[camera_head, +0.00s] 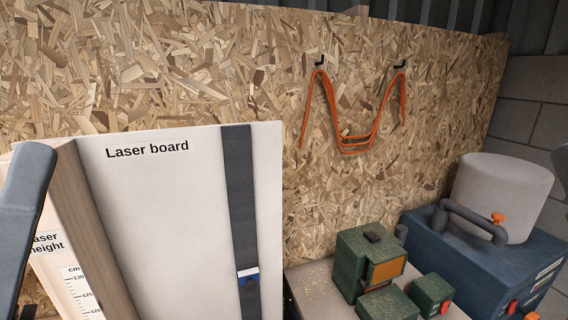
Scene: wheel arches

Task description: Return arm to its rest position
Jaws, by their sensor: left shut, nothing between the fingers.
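My left gripper (24,205) shows as a dark grey shape at the left edge, cut off by the frame. It is shut with nothing in it. It is in front of the wooden post and the left side of the white laser board (180,215). Its fingertips are hard to make out. The board has a dark vertical strip (238,190) with a small blue and white piece (248,272) low on it. My right gripper is not in view.
A post with a "Laser height" scale (80,290) stands at left. Orange cable (355,147) hangs on two hooks on the chipboard wall (440,110). Green boxes (368,262) sit on a surface at lower right. A blue machine (470,265) carries a pale drum (503,195).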

